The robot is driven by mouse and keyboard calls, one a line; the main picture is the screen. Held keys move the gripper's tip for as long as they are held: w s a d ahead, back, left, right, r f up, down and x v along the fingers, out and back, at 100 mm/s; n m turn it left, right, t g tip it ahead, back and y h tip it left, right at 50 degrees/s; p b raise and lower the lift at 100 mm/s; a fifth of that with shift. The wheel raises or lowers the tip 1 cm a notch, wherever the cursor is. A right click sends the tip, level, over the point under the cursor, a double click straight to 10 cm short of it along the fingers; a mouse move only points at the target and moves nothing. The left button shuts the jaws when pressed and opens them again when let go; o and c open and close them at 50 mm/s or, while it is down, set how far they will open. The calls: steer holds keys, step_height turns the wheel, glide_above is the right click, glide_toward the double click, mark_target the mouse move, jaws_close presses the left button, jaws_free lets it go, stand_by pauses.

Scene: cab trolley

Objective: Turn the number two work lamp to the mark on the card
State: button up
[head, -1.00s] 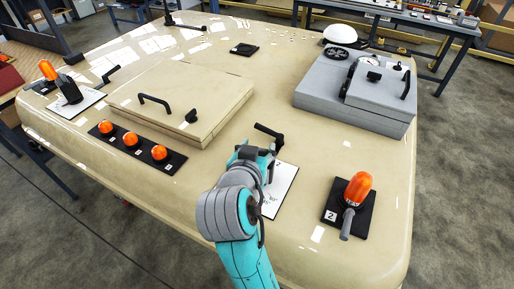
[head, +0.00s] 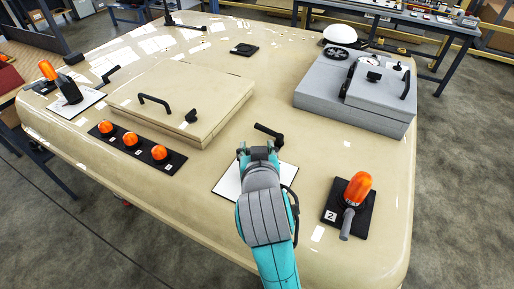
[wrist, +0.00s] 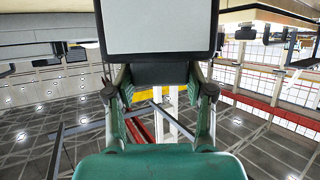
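The number two work lamp, a dark block with a pale flat face (wrist: 158,28), fills the top middle of the wrist view. My gripper (wrist: 160,80) has a finger against each side of its dark lower part. In the head view my gripper (head: 258,151) is over the white card (head: 228,182) and hides most of the lamp. The card's edges show left and right of my wrist. I cannot see the card's mark or where the lamp points relative to it.
An orange beacon (head: 357,188) on a black plate labelled 2 stands to the right. A black handle (head: 269,133) is just behind my gripper. Three orange buttons (head: 130,138) and a raised hatch (head: 205,100) lie left. A grey box (head: 350,100) stands back right.

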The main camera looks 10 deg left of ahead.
steer(key=o, duration=0.4)
steer(key=shift+o, duration=0.2)
steer(key=v, duration=0.7)
steer(key=shift+s, duration=0.2)
steer(key=shift+r, duration=0.1)
